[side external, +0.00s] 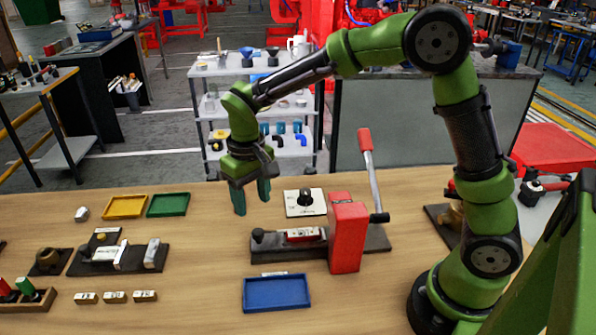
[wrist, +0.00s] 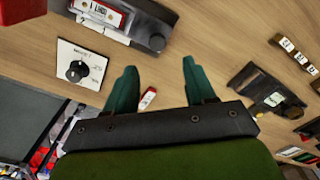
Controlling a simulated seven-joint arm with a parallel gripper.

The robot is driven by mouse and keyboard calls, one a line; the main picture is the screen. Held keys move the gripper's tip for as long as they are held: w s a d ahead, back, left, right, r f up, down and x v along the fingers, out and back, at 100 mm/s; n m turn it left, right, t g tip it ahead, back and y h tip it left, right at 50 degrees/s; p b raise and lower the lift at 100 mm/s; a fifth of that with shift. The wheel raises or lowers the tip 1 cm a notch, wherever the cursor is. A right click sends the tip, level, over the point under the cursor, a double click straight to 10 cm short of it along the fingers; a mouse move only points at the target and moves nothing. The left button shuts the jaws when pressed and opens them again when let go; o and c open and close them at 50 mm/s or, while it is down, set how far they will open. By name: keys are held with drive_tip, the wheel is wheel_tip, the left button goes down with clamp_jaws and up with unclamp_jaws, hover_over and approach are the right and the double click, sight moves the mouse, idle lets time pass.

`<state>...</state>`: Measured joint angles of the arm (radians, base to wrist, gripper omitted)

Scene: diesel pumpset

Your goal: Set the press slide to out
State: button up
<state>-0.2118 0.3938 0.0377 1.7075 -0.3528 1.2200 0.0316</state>
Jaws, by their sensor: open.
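The press (side external: 347,236) is a red block on a dark base, with a red-handled lever (side external: 367,160) raised at its back. Its slide (side external: 303,234), a red piece with a white label, lies in the base left of the red block. A dark round knob (side external: 258,233) stands at the base's left end. In the wrist view the slide (wrist: 104,13) is cut by the top edge, with the knob (wrist: 156,42) beside it. My gripper (side external: 252,197) is open and empty, pointing down above the table, left of the dial panel and behind the press base; its green fingers (wrist: 158,68) are spread.
A white dial panel (side external: 305,202) sits behind the press; it also shows in the wrist view (wrist: 82,64). A blue tray (side external: 276,307) lies in front. Yellow (side external: 125,207) and green (side external: 168,205) trays and a dark fixture (side external: 118,257) are left. A small red-and-white item (wrist: 147,98) shows between my fingers.

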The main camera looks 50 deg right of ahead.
wheel_tip(320, 180, up, 9)
drive_tip(key=shift+f, duration=0.2)
drive_tip(key=s+d+m+t, duration=0.1)
drive_tip(key=s+d+t, duration=0.1)
drive_tip(key=s, duration=0.3)
drive_tip(key=s+d+r+t+y, duration=0.1)
drive_tip(key=s+d+t, duration=0.1)
drive_tip(key=s, duration=0.4)
drive_tip(key=s+d+r+m+t+y, duration=0.1)
drive_tip(key=s+d+t, duration=0.1)
drive_tip(key=s, duration=0.4)
drive_tip(key=shift+d+m, duration=0.2)
drive_tip(key=shift+m, duration=0.1)
drive_tip(key=shift+s+d+r+t, duration=0.25)
drive_tip(key=shift+s+r+t, duration=0.15)
drive_tip(key=shift+r+t, duration=0.15)
